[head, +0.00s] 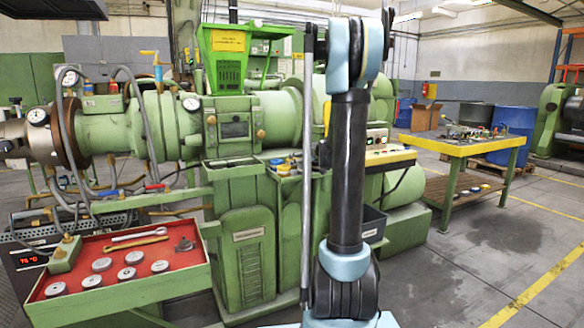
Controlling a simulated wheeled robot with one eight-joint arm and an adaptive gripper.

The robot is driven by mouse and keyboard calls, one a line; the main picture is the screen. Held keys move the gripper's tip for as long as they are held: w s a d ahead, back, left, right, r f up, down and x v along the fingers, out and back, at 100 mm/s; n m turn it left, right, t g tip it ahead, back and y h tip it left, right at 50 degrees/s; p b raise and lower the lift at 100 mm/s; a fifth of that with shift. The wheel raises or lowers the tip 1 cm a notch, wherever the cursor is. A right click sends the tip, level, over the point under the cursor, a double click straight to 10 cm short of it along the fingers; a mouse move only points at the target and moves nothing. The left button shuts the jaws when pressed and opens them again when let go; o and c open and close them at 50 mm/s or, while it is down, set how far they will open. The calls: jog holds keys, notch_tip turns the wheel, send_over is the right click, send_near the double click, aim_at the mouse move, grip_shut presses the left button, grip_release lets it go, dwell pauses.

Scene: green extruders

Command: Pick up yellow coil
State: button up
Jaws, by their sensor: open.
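I cannot make out a yellow coil for certain. A small yellow item (283,169) lies among blue and dark small things on the ledge of the green extruder (240,225), left of my arm. It is too small to tell its shape. My arm rises through the middle of the head view and hides part of the machine behind it. My gripper cannot be made out in this view.
A red-lined tray (205,255) with round metal pieces and tools stands at the lower left. A yellow-edged table (465,150) with small parts stands at the right. A blue barrel (515,130) is behind it. The floor at the lower right is open.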

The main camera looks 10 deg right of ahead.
jog(key=shift+a+r+x, duration=0.1)
jog(key=shift+x, duration=1.25)
jog(key=shift+a+r+x, duration=0.1)
jog(key=shift+a+x, duration=0.05)
jog(key=shift+x, duration=1.15)
jog(key=c, duration=1)
